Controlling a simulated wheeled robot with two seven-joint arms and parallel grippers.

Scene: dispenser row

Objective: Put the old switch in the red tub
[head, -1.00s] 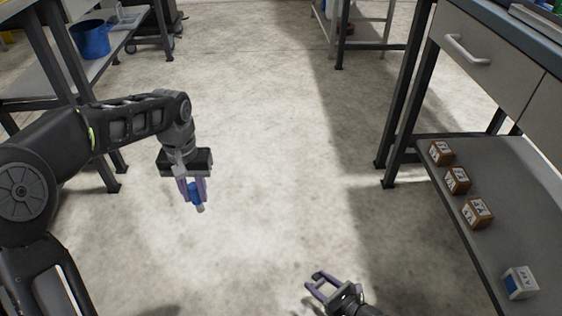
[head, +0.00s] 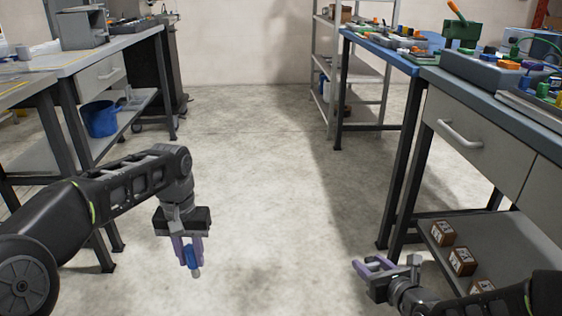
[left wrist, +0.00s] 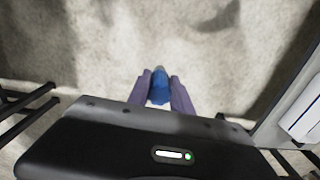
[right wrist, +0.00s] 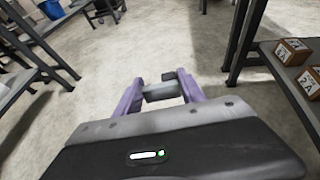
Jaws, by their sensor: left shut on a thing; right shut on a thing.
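My left gripper (head: 192,258) hangs fingers-down above the floor, shut on a small blue part with a pale tip (head: 193,260). The blue part also shows between the fingers in the left wrist view (left wrist: 159,88). My right gripper (right wrist: 162,88) is shut on a small grey cylindrical part with a darker end (right wrist: 162,91). In the head view the right gripper (head: 366,267) is low, near the right bench, and its held part is hard to make out. I cannot tell which held part is the old switch. No red tub is seen in any view.
The right bench (head: 490,108) has a drawer and a lower shelf with several brown labelled boxes (head: 442,233). A blue bucket (head: 101,118) stands on the left bench's lower shelf. A blue-topped bench (head: 385,62) and a rack stand farther back. The floor aisle (head: 250,150) is clear.

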